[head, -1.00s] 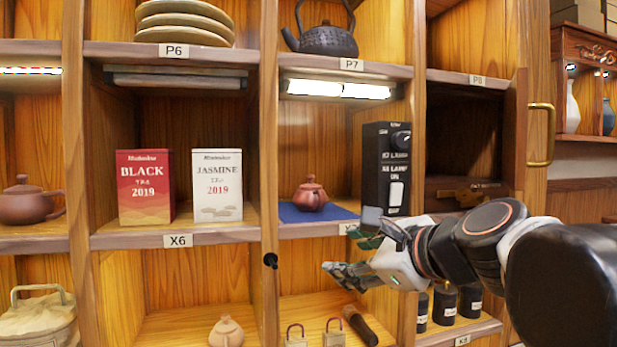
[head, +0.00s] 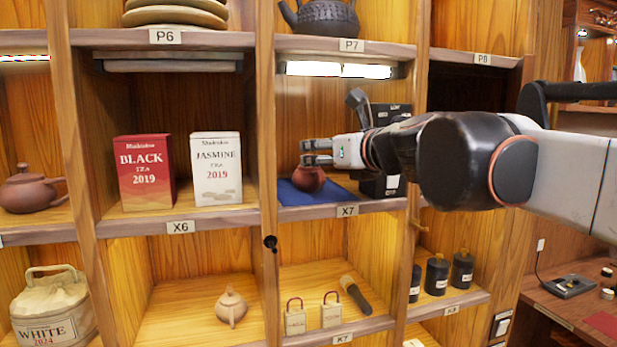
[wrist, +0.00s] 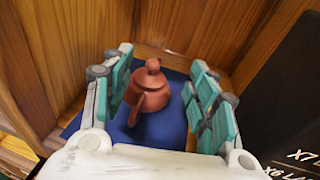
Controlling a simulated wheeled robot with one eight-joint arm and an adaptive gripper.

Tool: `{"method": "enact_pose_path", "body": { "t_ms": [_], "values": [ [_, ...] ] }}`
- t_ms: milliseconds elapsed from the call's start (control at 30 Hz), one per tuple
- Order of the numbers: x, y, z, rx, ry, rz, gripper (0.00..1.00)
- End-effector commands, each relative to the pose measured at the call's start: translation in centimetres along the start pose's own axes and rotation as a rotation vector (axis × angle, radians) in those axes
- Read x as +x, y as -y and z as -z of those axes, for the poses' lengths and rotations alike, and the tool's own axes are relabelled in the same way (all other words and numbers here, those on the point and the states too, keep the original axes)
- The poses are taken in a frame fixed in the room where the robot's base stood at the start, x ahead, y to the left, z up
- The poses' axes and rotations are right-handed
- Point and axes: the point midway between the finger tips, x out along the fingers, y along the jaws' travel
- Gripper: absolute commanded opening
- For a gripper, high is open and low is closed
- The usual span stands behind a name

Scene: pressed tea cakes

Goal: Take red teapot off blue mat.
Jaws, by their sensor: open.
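The red teapot (head: 309,180) stands upright on the blue mat (head: 292,194) in the lit compartment labelled X7. My gripper (head: 314,153) is open and reaches in from the right, in front of the teapot's upper part in the head view. In the wrist view the teapot (wrist: 151,93) sits between the two teal-padded fingers of my gripper (wrist: 160,98), with a gap visible on each side. The blue mat (wrist: 182,128) shows beneath it. The gripper covers the teapot's lid in the head view.
A black switch box (head: 392,185) stands right of the mat, partly behind my arm; it also shows in the wrist view (wrist: 290,90). A wooden divider (head: 267,150) borders the left side. Tea boxes (head: 145,172) stand in X6. The P7 shelf (head: 345,46) lies above.

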Motion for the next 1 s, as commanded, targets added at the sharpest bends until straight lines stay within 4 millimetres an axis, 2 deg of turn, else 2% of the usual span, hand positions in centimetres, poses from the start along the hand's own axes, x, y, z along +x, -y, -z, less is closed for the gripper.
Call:
{"method": "enact_pose_path", "body": {
  "t_ms": [167, 500, 800, 833, 1000],
  "values": [
    [1.0, -0.2, 0.1, -0.001, -0.001, -0.001, 0.53],
    [5.2, -0.8, 0.6, -0.001, -0.001, -0.001, 0.53],
    [5.6, -0.8, 0.7, -0.001, -0.001, 0.0, 0.53],
    [5.6, -0.8, 0.7, -0.001, -0.001, 0.0, 0.51],
    [5.6, -0.8, 0.7, -0.001, -0.001, 0.0, 0.12]
  ]
}}
